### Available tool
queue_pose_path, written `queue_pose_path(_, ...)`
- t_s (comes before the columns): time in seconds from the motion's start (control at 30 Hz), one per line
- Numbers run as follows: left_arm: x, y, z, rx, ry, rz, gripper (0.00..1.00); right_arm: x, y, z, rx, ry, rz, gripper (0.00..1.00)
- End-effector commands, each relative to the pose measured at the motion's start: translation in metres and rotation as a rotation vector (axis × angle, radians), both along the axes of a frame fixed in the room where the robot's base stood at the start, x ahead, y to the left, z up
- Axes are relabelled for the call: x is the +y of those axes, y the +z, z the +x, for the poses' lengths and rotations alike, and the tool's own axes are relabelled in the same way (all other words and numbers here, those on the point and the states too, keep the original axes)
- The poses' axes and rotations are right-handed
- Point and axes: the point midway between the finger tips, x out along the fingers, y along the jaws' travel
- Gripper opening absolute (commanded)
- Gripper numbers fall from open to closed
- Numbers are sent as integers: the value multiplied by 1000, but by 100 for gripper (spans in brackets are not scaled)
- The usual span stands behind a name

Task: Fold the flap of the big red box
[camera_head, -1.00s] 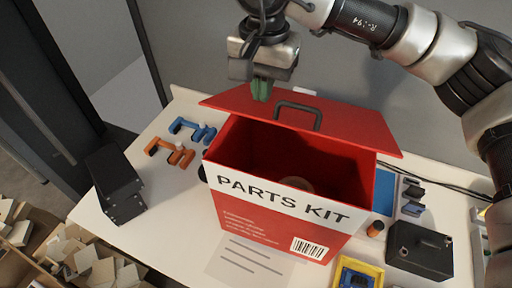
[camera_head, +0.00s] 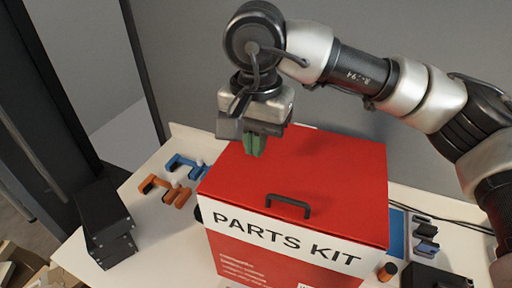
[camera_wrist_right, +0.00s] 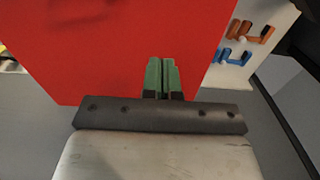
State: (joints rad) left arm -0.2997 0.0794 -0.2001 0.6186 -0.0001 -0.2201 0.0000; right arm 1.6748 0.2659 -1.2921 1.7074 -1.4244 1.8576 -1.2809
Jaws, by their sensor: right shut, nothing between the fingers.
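The big red box (camera_head: 285,262) stands on the white table with its "PARTS KIT" label facing me. Its red flap (camera_head: 330,170) lies over the top opening, and its black handle (camera_head: 288,204) sits near the front edge. The inside of the box is hidden. My right gripper (camera_head: 254,146) points down with its green fingertips together and empty, over the back left part of the flap. In the right wrist view, the shut green fingers (camera_wrist_right: 161,78) are against or just above the red flap surface (camera_wrist_right: 100,50); I cannot tell whether they touch. My left gripper is not in view.
Blue and orange tools (camera_head: 180,176) lie on the table (camera_head: 160,215) left of the box. A black device (camera_head: 104,222) stands at the table's left edge. An orange-and-black cylinder (camera_head: 388,271) and a black box (camera_head: 432,277) are at the right. A grey wall is behind.

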Motion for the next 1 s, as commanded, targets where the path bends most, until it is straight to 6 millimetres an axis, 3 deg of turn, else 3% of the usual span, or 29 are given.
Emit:
queue_pose_path(0.5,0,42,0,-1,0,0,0,0,67,1,0,0,0,0)
queue_pose_path(0.87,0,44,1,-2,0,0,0,0,72,1,0,0,-1,0)
queue_pose_path(1.0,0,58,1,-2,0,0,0,0,85,1,0,0,0,0)
